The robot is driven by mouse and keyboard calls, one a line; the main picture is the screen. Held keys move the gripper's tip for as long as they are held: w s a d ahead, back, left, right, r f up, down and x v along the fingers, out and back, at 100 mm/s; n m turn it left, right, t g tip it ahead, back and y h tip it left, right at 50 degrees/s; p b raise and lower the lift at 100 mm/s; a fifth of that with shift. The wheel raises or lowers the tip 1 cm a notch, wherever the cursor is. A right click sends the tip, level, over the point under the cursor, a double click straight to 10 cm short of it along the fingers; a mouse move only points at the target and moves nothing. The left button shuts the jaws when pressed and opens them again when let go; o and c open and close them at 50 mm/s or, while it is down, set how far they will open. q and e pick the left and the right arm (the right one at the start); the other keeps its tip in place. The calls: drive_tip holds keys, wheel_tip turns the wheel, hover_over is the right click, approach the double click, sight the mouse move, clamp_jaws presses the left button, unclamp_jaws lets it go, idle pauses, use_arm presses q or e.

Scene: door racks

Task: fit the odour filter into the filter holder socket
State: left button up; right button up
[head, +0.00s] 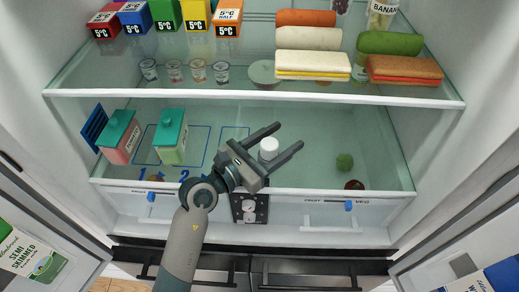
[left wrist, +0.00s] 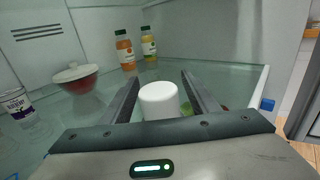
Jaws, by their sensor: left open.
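The odour filter, a white round-topped cylinder (head: 268,149), stands on the lower glass shelf in the head view. It also shows in the left wrist view (left wrist: 158,100), between the fingers of my left gripper (head: 288,141). The gripper is open, one finger on each side of the filter, and does not visibly grip it. A dark panel with round white parts (head: 249,207) sits between the two drawer fronts below the shelf edge. I cannot tell for certain whether it is the filter holder socket. My right gripper is not in view.
Two teal-topped cartons (head: 170,137) stand left on the lower shelf (head: 320,125), near marked blue outlines. The upper shelf (head: 200,92) is crowded. Open doors flank the fridge.

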use_arm(q)
drive_tip(key=shift+s+a+f, duration=0.1)
drive_tip(key=shift+s+a, duration=0.2)
drive_tip(key=shift+a, duration=0.1)
drive_tip(key=b+v, duration=0.5)
drive_tip(key=v, duration=0.8)
drive_tip(key=shift+s+a+f, duration=0.1)
drive_tip(key=shift+s+a, duration=0.05)
drive_tip(key=shift+s, duration=0.05)
drive_tip(key=shift+v, duration=0.95)
drive_tip(key=shift+s+a, duration=0.35)
drive_tip(key=shift+s, duration=0.05)
